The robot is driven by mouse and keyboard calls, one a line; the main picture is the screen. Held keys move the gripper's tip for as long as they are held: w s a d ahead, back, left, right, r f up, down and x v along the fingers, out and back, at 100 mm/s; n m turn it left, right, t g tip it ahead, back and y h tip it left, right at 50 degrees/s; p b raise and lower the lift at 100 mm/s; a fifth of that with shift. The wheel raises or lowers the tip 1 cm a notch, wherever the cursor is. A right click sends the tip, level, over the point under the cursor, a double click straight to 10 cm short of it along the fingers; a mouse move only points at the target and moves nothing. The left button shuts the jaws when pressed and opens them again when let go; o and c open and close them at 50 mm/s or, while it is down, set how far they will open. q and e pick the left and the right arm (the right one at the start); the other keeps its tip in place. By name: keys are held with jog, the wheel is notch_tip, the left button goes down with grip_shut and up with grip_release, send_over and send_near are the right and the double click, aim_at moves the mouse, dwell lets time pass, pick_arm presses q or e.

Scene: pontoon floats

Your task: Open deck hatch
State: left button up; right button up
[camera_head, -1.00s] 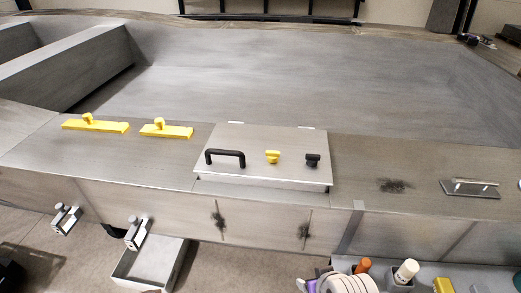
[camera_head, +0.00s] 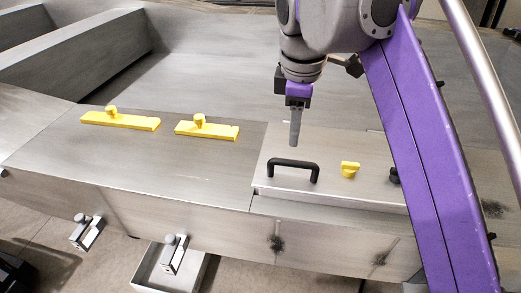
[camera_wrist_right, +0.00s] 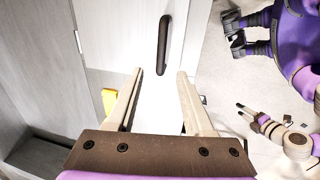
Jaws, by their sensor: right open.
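The deck hatch (camera_head: 290,188) is a flat grey metal lid, lying shut on the deck. Its black bar handle (camera_head: 293,165) stands near the left end; it also shows in the wrist view (camera_wrist_right: 164,45). A yellow knob (camera_head: 349,169) sits to the right of the handle. My right gripper (camera_head: 294,143) points down just above and behind the handle, apart from it. In the wrist view its two fingers (camera_wrist_right: 160,72) are spread and empty, with the handle beyond their tips. What looks like my left gripper (camera_wrist_right: 242,109) is small at the right; its jaws are unclear.
A black knob (camera_head: 394,176) on the lid is partly hidden by my right arm. Two yellow bars with knobs (camera_head: 120,121) (camera_head: 207,130) lie on the deck to the left. The deck left of the hatch has free room.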

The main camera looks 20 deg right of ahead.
aim_at(293, 162)
jog(key=f, duration=0.3)
jog(key=f+b, duration=0.1)
jog(key=f, duration=0.2)
jog(key=w+d+f+b, duration=0.1)
jog(key=f, duration=0.3)
jog(key=shift+w+d+f, duration=0.1)
grip_shut()
dwell(1.2)
